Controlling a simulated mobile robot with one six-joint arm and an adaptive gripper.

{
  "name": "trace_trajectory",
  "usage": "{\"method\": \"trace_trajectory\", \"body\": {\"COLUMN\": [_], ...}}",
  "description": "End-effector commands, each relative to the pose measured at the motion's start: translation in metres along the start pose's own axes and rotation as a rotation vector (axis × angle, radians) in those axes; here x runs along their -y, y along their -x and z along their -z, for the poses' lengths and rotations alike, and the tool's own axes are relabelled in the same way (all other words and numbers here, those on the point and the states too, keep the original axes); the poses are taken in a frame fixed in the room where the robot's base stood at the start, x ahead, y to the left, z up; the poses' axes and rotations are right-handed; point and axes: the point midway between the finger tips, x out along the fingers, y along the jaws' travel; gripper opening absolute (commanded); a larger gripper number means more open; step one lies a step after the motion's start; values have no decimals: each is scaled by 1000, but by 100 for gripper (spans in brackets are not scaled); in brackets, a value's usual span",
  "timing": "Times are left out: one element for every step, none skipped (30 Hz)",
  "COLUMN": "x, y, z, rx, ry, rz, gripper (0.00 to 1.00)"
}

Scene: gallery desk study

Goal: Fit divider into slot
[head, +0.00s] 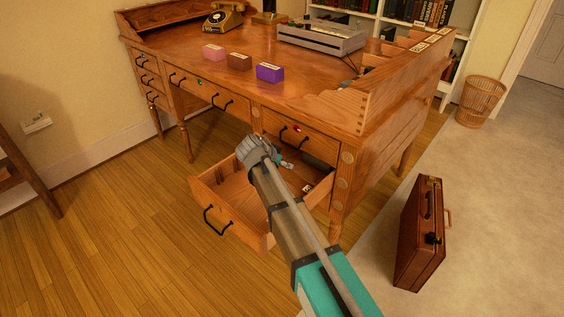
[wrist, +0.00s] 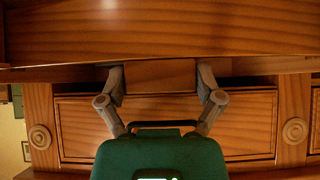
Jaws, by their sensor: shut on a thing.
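My gripper (wrist: 160,72) is shut on a small wooden panel, which I take to be the divider (wrist: 160,82), with one finger at each end. In the head view my gripper (head: 270,153) is over the back part of the open lower drawer (head: 229,225). My wrist and arm hide the divider there. The drawer is pulled out, with two black handles on its front. I cannot make out the slot in either view, nor whether the divider touches the drawer.
The wooden desk (head: 180,56) stands around the drawer. Three small boxes, pink (head: 214,52), brown (head: 239,61) and purple (head: 270,72), sit on top. A briefcase (head: 419,234) stands on the carpet at right. Floor left of the drawer is clear.

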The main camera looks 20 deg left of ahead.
Motion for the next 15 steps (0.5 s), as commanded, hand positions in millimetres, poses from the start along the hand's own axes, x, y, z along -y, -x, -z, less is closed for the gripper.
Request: {"method": "trace_trajectory", "body": {"x": [0,0,0,0,0,0,0,0,0,0,0,0,0,0,0], "y": [-1,-2,-2,-2,-3,-3,-4,-4,-5,-5,-5,-4,-4,-4,-4], "z": [-1,-2,-2,-3,-3,-3,-4,-4,-5,-5,-5,-4,-4,-4,-4], "rx": [0,0,0,0,0,0,0,0,0,0,0,0,0,0,0], "ry": [0,0,0,0,0,0,0,0,0,0,0,0,0,0,0], "rz": [0,0,0,0,0,0,0,0,0,0,0,0,0,0,0], "gripper": [35,35,35,35,35,35,35,35,35,35,86,94,100,100,100]}}
